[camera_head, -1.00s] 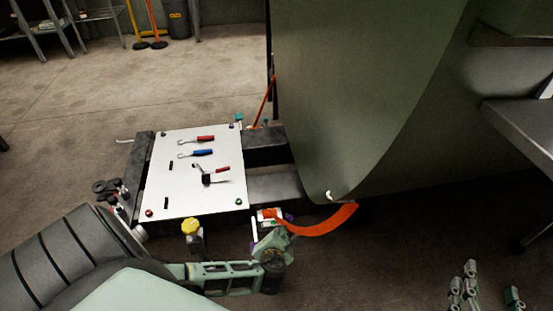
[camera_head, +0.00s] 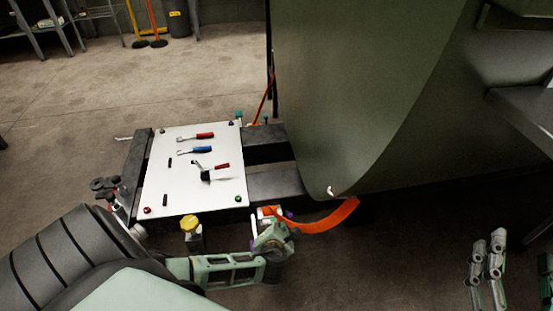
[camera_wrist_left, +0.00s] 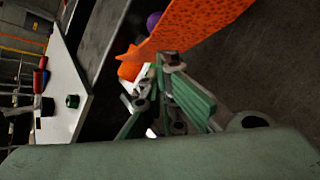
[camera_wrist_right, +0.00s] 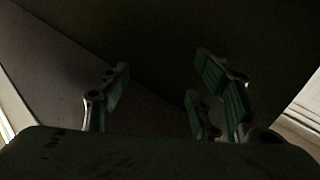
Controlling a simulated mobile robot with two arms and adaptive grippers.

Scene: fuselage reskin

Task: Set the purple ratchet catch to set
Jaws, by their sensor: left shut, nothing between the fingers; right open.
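The purple catch shows as a small purple part (camera_head: 289,214) of the ratchet at the work table's near right corner. In the left wrist view its purple part (camera_wrist_left: 153,20) lies beyond the orange strap (camera_wrist_left: 195,28). The strap (camera_head: 325,219) runs from the ratchet toward the green fuselage skin. My left gripper (camera_head: 270,228) is shut and empty right at the ratchet, hiding much of it; I cannot tell whether they touch. Its fingers (camera_wrist_left: 158,85) point toward the ratchet. The catch's setting cannot be read. My right gripper (camera_head: 515,262) is open and empty at the lower right.
The white board (camera_head: 160,185) holds red and blue handled tools. A yellow-topped knob (camera_head: 190,224) stands just left of my left gripper. The large curved skin (camera_head: 350,100) fills the upper right. A grey bench (camera_head: 525,105) stands at the right edge.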

